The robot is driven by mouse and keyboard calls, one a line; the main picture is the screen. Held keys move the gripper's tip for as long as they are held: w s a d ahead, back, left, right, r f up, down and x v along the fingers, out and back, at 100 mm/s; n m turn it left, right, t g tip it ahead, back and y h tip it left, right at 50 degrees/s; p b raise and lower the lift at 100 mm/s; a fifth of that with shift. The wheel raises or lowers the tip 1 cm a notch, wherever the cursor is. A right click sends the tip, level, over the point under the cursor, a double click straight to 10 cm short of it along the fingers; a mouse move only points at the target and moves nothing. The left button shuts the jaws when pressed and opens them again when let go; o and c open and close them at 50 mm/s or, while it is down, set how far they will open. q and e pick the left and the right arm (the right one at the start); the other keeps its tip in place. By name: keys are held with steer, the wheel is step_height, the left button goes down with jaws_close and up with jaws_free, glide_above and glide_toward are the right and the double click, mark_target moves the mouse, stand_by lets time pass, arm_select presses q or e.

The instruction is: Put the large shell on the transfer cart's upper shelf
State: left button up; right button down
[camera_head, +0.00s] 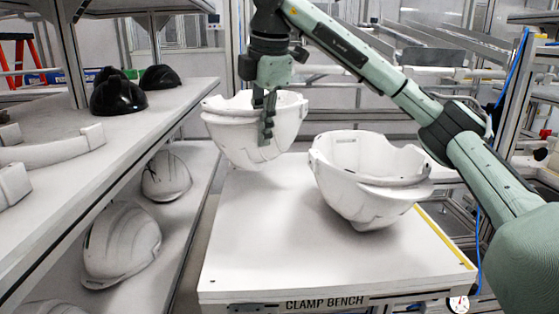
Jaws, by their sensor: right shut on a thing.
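A white helmet shell (232,135) hangs open side up from my right gripper (268,125). The gripper is shut on the shell's near wall and holds it over the far left part of the clamp bench (290,240). A second white shell (365,175), looking somewhat larger in the view, rests open side up on the bench's right side, apart from the held one. I cannot tell for sure which is the large shell. My left gripper does not show. I cannot identify the transfer cart's upper shelf.
A shelf rack at left carries black helmets (118,97) and pale curved parts (50,150) on its upper board. White shells (122,243) lie on its lower board. The bench's front middle is clear. My right arm spans the upper right.

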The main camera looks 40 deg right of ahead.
mark_target(276, 147)
steer(key=d, duration=0.1)
steer(key=d+f, duration=0.1)
steer(key=w+d+f, duration=0.1)
steer(key=d, duration=0.1)
steer(key=shift+f, duration=0.25)
steer(key=shift+f+p, duration=0.3)
steer(key=shift+f, duration=1.7)
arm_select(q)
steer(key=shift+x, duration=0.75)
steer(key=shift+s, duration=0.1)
arm_select(e)
steer(key=c, duration=1.9)
jaws_free()
steer(key=shift+f, duration=0.1)
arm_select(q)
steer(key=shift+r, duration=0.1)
arm_select(e)
steer(key=o, duration=0.4)
steer(key=shift+o, duration=0.2)
